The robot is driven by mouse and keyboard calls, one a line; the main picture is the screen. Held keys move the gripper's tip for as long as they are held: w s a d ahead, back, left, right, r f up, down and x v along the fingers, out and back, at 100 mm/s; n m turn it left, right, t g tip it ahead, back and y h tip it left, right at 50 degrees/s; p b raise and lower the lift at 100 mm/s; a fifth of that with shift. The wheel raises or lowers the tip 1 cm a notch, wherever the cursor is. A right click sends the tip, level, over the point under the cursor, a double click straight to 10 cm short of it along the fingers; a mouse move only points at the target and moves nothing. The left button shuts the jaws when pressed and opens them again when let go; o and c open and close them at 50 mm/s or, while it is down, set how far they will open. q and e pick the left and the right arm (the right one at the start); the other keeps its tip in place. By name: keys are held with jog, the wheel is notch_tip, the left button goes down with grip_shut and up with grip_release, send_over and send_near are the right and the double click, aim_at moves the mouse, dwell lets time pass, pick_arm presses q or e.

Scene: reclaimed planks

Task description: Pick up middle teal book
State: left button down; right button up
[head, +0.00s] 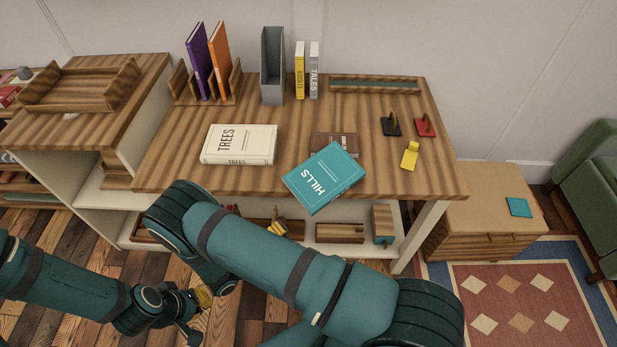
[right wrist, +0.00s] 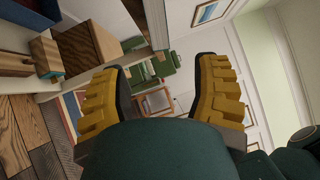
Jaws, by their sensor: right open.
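The teal book (head: 324,178), marked HILLS, lies flat and turned at the front edge of the plank desk (head: 180,180), its near corner jutting past the edge. A brown book (head: 335,143) lies by its far side; I cannot tell whether they overlap. My right gripper (head: 277,228) shows only in part behind my right arm, low in front of the desk and left of the teal book. In the right wrist view its yellow fingers (right wrist: 172,95) are apart with nothing between them.
A cream book (head: 239,144) marked TREES lies left of the teal book. Upright books, a grey holder (head: 272,65) and a tray (head: 375,85) stand along the back. Hooked pieces and a yellow piece (head: 410,156) are at right. A low cabinet (head: 480,200) stands beside the desk.

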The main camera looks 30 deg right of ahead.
send_near(322, 203)
jog(key=d, duration=0.1)
jog(key=w+d, duration=0.1)
jog(key=d, duration=0.2)
jog(key=shift+w+d+f, duration=0.2)
jog(key=shift+w+d, duration=0.1)
jog(key=shift+o, duration=0.2)
jog(key=shift+x, duration=2.85)
jog(key=shift+s, duration=0.15)
grip_shut()
